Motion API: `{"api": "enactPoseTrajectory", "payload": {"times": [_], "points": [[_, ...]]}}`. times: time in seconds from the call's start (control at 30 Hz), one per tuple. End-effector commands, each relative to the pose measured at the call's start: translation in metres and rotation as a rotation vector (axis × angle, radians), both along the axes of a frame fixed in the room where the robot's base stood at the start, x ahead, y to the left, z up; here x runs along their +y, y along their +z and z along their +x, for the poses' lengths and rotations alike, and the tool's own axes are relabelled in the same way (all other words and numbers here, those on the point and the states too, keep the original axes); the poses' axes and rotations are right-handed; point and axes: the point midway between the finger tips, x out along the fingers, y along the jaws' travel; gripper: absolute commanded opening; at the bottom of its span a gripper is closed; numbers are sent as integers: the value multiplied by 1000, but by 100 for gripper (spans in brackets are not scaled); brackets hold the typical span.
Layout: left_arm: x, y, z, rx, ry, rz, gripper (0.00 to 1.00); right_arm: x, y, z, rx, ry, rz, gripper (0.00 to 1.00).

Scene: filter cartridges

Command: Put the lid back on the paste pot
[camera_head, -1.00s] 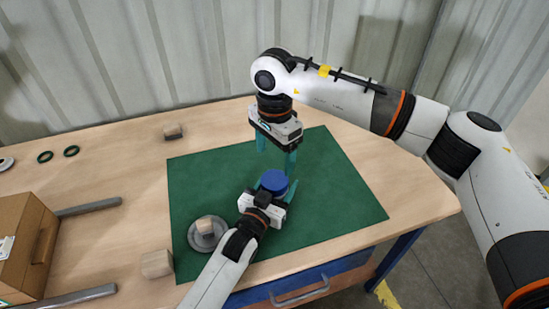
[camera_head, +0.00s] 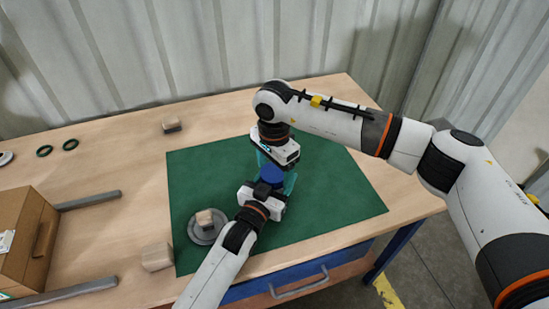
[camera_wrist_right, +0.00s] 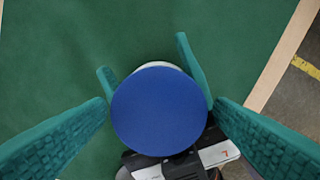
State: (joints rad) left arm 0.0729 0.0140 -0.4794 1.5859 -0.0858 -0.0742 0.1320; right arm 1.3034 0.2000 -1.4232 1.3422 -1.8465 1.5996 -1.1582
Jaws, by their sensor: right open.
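The blue lid (camera_wrist_right: 160,110) sits on top of the paste pot; it also shows in the head view (camera_head: 270,175). Only a pale sliver of the paste pot (camera_wrist_right: 158,65) shows behind the lid's far edge, and the rest is hidden. My left gripper (camera_wrist_right: 142,53) has its teal fingers on both sides of the pot below the lid and appears shut on it. My right gripper (camera_head: 275,168) is directly above, pointing down. Its open fingers stand on either side of the lid in the wrist view (camera_wrist_right: 161,104), with gaps at both sides.
The green mat (camera_head: 335,205) is mostly clear. A grey round dish (camera_head: 197,235) with a small wooden block (camera_head: 204,218) is at its left front. Other wooden blocks (camera_head: 157,257) (camera_head: 171,125), a cardboard box (camera_head: 28,240) and green rings (camera_head: 70,144) lie to the left.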

Motion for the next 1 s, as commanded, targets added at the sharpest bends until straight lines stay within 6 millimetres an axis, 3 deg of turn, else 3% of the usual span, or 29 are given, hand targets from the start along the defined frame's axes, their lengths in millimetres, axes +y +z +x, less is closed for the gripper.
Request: {"api": "enactPoseTrajectory", "payload": {"times": [0.3, 0.6, 1.0], "points": [[1, 0, 1, -1, 2, 3, 0, 0, -3, 0, -1, 0, -1, 77], [1, 0, 1, -1, 2, 3, 0, 0, -3, 0, 0, 1, -1, 32], [1, 0, 1, 0, 3, 2, 0, 0, -3, -1, 3, -292, -2, 31]]}}
